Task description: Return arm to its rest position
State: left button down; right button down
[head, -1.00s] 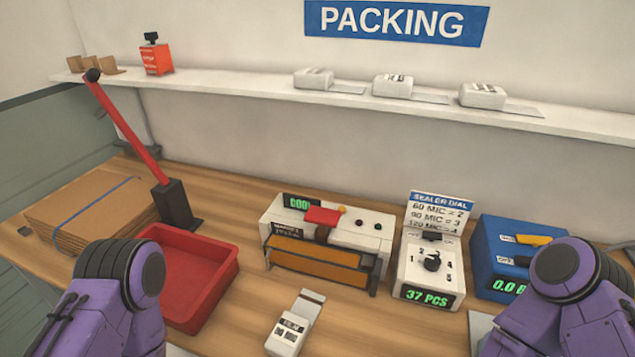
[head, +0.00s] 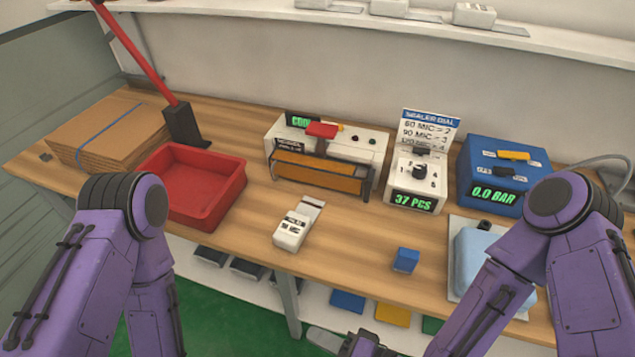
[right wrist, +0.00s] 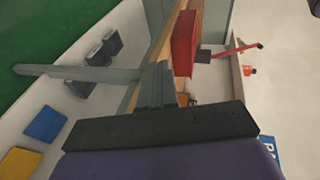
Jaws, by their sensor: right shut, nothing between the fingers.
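My right arm (head: 575,255) comes in from the right with its elbow raised and its forearm angled down and left. My right gripper (head: 325,339) is at the bottom edge, in front of and below the table's front edge; it is shut and empty. In the right wrist view the closed fingers (right wrist: 160,86) have nothing between them. My left arm (head: 105,255) is bent at the left, its forearm running down out of the picture, so the left gripper is hidden. Neither visible arm holds anything.
On the wooden table stand a red tray (head: 243,182), a sealer (head: 362,145), a dial box (head: 425,182), a blue pump box (head: 530,160), a white film block (head: 292,232), a blue block (head: 406,260) and flat cardboard (head: 105,135). A red lever (head: 135,52) leans left. Shelf bins (head: 347,301) sit below.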

jog(key=s+d+f+m+g+h+b, duration=0.1)
jog(key=s+d+f+g+h+b, duration=0.15)
jog(key=d+f+h, duration=0.95)
jog(key=s+d+f+g+h+b, duration=0.1)
jog(key=s+d+f+h+b, duration=0.1)
jog(key=d+f, duration=0.3)
jog(key=s+d+f+h+b, duration=0.1)
jog(key=d+f, duration=0.4)
jog(key=d, duration=0.7)
jog(key=shift+s+d+m+g+h+b, duration=0.15)
jog(key=shift+s+m+g+h+b, duration=0.25)
jog(key=shift+h, duration=0.2)
